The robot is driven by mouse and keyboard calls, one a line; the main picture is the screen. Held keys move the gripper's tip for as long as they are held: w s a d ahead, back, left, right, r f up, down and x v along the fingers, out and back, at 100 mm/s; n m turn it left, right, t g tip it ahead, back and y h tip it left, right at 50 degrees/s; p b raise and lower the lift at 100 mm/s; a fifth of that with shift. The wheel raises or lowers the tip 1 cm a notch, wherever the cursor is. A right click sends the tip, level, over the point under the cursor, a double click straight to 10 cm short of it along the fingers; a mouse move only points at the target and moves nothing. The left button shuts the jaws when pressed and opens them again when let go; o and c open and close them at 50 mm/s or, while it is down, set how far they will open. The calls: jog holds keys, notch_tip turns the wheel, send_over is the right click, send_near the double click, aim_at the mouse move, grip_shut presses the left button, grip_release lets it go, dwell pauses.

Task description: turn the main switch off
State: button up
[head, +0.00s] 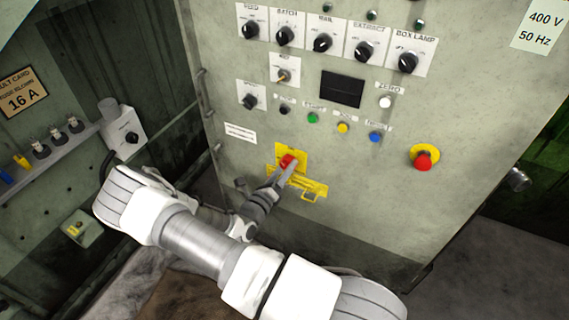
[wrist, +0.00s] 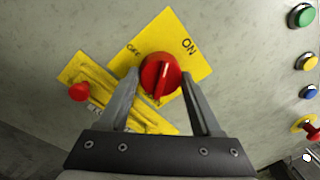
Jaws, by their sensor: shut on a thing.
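The main switch is a red rotary knob (head: 288,161) on a yellow plate (head: 298,150), low on the grey-green cabinet front. In the wrist view the knob (wrist: 158,76) shows a raised ridge running roughly up and down the picture. The plate (wrist: 188,62) reads OFF at the knob's upper left and ON at its upper right. I cannot tell which mark the ridge points to. My gripper (wrist: 160,84) has one finger on each side of the knob and is shut on it. In the head view my gripper (head: 284,170) partly covers the knob.
A yellow hasp plate (head: 310,188) sits just below the switch, with a small red knob (wrist: 79,92) in the wrist view. A red emergency stop (head: 424,160) is at the right. Several buttons and dials sit above. A shelf (head: 45,150) stands at the left.

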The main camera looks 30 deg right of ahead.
jog(key=n+t+p, duration=0.1)
jog(key=n+p, duration=0.2)
jog(key=n, duration=0.8)
jog(key=shift+s, duration=0.1)
jog(key=shift+n, duration=0.4)
jog(key=o, duration=1.4)
jog(key=shift+c, duration=0.2)
jog(key=shift+p, duration=0.3)
jog(key=v, duration=1.7)
jog(key=shift+s+p, duration=0.3)
jog(key=shift+p, duration=0.15)
